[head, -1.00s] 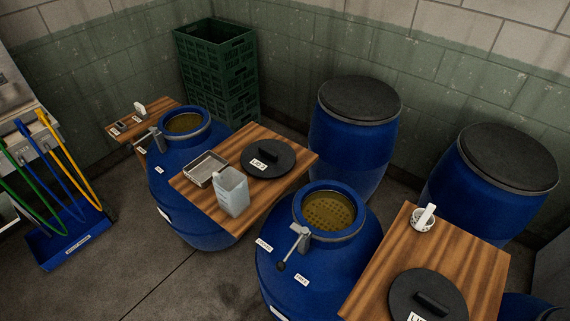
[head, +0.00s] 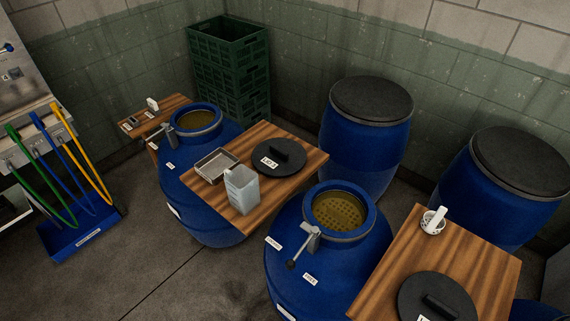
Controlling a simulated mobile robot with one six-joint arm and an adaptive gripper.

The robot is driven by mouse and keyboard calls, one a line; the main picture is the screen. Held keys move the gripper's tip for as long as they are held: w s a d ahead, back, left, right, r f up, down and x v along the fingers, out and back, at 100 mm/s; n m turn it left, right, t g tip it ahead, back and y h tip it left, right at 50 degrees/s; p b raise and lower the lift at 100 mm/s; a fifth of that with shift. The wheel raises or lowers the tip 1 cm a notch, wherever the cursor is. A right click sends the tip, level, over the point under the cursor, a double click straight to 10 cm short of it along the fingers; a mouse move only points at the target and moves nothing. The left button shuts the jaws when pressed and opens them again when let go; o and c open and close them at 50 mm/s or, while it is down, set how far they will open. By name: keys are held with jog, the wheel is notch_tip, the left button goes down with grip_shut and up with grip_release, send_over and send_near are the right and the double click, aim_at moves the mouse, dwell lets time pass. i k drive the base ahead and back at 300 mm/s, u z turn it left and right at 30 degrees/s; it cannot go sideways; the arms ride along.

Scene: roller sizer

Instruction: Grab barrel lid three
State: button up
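A round black lid (head: 279,157) with a bar handle and a white label lies on the middle wooden board; the label looks like "LID 2". Another black lid (head: 437,300) with a bar handle lies on the right wooden board, cut off by the bottom edge, so its label barely shows. Two open blue barrels stand by the boards, one in the centre (head: 283,264) and one farther left (head: 188,190). I cannot see which lid is lid three. My gripper is not in view.
The middle board (head: 262,207) also bears a metal tray (head: 217,166) and a grey jug (head: 241,190). The right board (head: 393,254) bears a white strainer cup (head: 433,222). Two closed barrels (head: 364,135) (head: 500,185) and green crates (head: 230,70) line the wall. Floor at lower left is clear.

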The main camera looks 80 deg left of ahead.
aim_at(277, 157)
jog(key=k, duration=1.9)
jog(key=u, duration=2.1)
jog(key=i, duration=0.8)
jog(key=z, duration=0.25)
